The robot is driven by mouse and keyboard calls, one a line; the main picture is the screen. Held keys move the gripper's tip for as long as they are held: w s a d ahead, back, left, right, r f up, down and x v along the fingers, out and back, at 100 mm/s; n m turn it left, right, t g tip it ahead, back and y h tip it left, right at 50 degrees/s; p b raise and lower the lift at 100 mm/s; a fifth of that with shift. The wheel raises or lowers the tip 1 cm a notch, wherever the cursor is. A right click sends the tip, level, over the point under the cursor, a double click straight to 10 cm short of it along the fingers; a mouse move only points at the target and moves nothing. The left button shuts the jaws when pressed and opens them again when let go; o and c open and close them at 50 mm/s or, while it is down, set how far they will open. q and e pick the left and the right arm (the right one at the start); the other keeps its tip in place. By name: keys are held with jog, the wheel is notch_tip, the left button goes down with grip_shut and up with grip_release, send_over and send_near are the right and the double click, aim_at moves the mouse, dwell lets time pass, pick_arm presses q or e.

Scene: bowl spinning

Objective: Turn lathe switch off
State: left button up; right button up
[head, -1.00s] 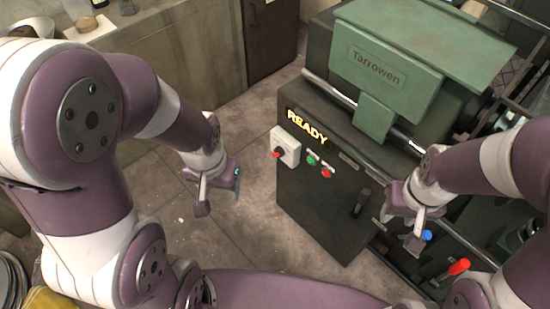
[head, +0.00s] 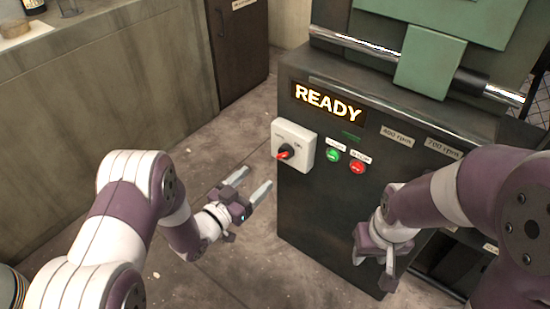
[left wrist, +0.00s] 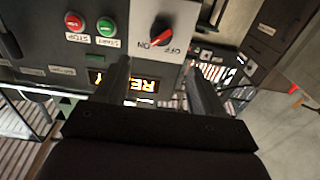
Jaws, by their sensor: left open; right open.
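The lathe's switch is a white box (head: 294,141) with a red-tipped rotary knob (head: 286,152) on the dark cabinet's front. The left wrist view shows the box upside down with the knob (left wrist: 162,34) and ON and OFF labels; the exact knob setting is hard to read. My left gripper (head: 250,184) is open and empty, left of and below the switch, its fingers pointing toward the cabinet. In the left wrist view its two fingers (left wrist: 158,80) stand apart. My right gripper (head: 374,268) is open and empty low before the cabinet's right part.
A lit READY sign (head: 328,102) sits above the switch. A green button (head: 333,155) and a red button (head: 358,167) are right of it. The green lathe housing (head: 430,62) is above. A counter (head: 100,85) stands left; bare floor lies between.

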aim_at(281, 156)
pick_arm(q)
jog(key=b+x, duration=0.2)
jog(key=x, duration=0.3)
jog(key=b+x, duration=0.1)
jog(key=x, duration=0.5)
jog(key=shift+f+b, duration=0.2)
jog(key=shift+b, duration=0.15)
jog(key=shift+w+d+r, duration=0.1)
jog(key=shift+w+d, duration=0.05)
jog(key=shift+w, duration=0.15)
jog(key=c, duration=1)
